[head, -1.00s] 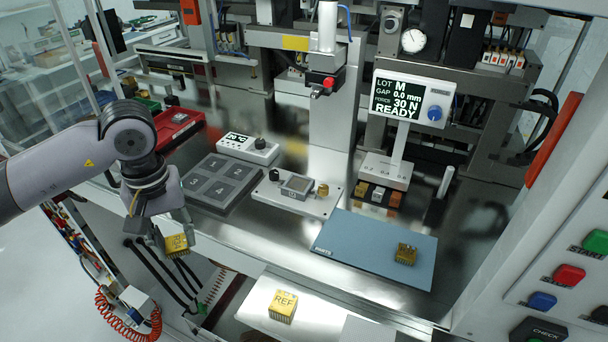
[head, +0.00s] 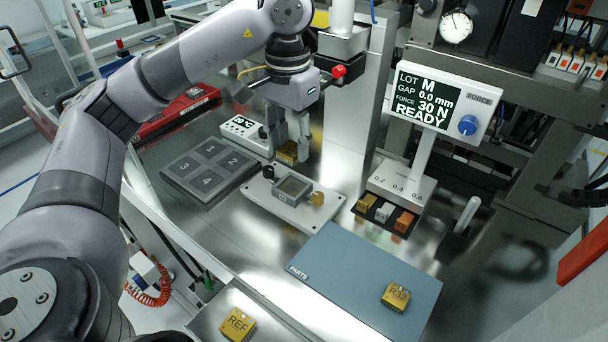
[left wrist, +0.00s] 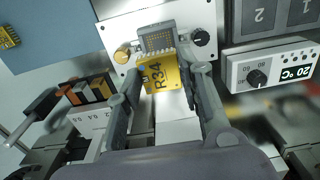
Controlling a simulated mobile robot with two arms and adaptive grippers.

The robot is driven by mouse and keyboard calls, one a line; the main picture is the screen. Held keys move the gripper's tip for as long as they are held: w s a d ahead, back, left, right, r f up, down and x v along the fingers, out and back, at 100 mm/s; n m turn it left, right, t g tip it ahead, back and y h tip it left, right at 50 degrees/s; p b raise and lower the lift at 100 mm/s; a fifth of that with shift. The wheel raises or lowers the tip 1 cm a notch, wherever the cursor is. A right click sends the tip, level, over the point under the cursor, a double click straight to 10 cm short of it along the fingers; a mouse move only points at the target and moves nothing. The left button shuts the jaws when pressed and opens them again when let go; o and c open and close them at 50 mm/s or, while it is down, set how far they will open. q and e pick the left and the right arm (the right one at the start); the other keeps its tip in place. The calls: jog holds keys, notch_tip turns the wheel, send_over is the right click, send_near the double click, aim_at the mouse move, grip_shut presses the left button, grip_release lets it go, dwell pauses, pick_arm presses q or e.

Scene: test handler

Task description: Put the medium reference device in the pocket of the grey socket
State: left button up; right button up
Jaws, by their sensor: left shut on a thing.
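My left gripper (head: 292,138) is shut on a gold device (head: 287,153), also seen in the left wrist view (left wrist: 160,74) with the marking R34 and a smaller mark above it, seemingly M. The device is held in the air behind the grey socket (head: 292,188), apart from it in the head view. In the left wrist view the socket (left wrist: 158,41) shows its pocket with a grid of contacts, partly covered by the device's edge. The socket sits on a white plate (head: 270,203) between a black knob and a brass knob. My right gripper is not in view.
A gold device (head: 396,297) lies on the blue mat (head: 335,262); another marked REF (head: 238,324) lies at the front. A numbered grey tray (head: 182,190), temperature box (head: 240,128) and force display (head: 440,108) stand around. A metal column (head: 350,130) stands close behind the gripper.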

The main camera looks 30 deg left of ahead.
aim_at(290, 148)
pick_arm(q)
jog(key=shift+s+a+f, duration=0.1)
jog(key=shift+f, duration=0.5)
jog(key=shift+s+a+f, duration=0.1)
jog(key=shift+f, duration=0.45)
jog(key=shift+w+f, duration=0.1)
jog(key=shift+f, duration=0.25)
jog(key=shift+w+d+f, duration=0.1)
jog(key=shift+w+f, duration=0.05)
jog(key=shift+f, duration=0.15)
notch_tip(290, 148, down, 3)
jog(key=shift+d+f+p, duration=0.1)
jog(key=shift+p, duration=0.7)
jog(key=shift+f, duration=0.4)
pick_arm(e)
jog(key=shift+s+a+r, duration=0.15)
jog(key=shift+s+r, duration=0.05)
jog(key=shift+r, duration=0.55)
